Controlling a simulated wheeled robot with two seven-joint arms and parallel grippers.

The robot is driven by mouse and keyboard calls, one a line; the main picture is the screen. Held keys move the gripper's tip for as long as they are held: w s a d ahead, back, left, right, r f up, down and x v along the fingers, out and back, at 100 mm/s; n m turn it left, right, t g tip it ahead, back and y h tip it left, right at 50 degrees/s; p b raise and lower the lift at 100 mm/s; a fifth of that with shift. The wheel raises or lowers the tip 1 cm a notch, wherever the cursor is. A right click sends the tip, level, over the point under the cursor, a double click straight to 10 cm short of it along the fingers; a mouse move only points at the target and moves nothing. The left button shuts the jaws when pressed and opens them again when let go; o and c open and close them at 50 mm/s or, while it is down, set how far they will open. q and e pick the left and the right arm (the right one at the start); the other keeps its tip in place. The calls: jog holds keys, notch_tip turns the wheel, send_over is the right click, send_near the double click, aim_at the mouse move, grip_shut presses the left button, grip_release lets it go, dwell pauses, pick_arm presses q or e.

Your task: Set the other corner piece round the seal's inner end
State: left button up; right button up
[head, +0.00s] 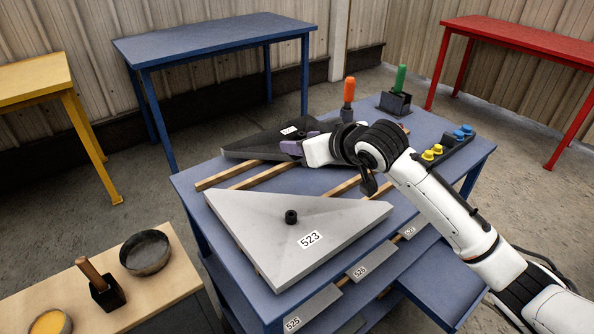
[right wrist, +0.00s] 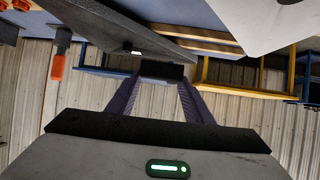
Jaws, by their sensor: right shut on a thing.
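My right gripper (head: 290,147) reaches over the blue table from the right, its purple fingers at the dark triangular panel (head: 258,146). In the right wrist view the fingers (right wrist: 162,82) are shut on a small black block (right wrist: 162,71), which may be the corner piece. In the head view that block cannot be made out. The dark panel also shows in the right wrist view (right wrist: 130,35), close to the block; I cannot tell whether they touch. No seal can be told apart. My left gripper is not in view.
A grey triangular panel marked 523 (head: 300,222) with a black knob lies in front on wooden strips (head: 230,174). An orange-handled tool (head: 348,90), a green-handled tool (head: 400,78) and a black rail with yellow and blue knobs (head: 445,150) stand at the back and right.

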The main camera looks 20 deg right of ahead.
jog(key=f, duration=0.4)
jog(key=shift+s+f, duration=0.2)
jog(key=shift+f, duration=2.3)
jog(key=shift+f, duration=0.55)
jog(key=o, duration=1.1)
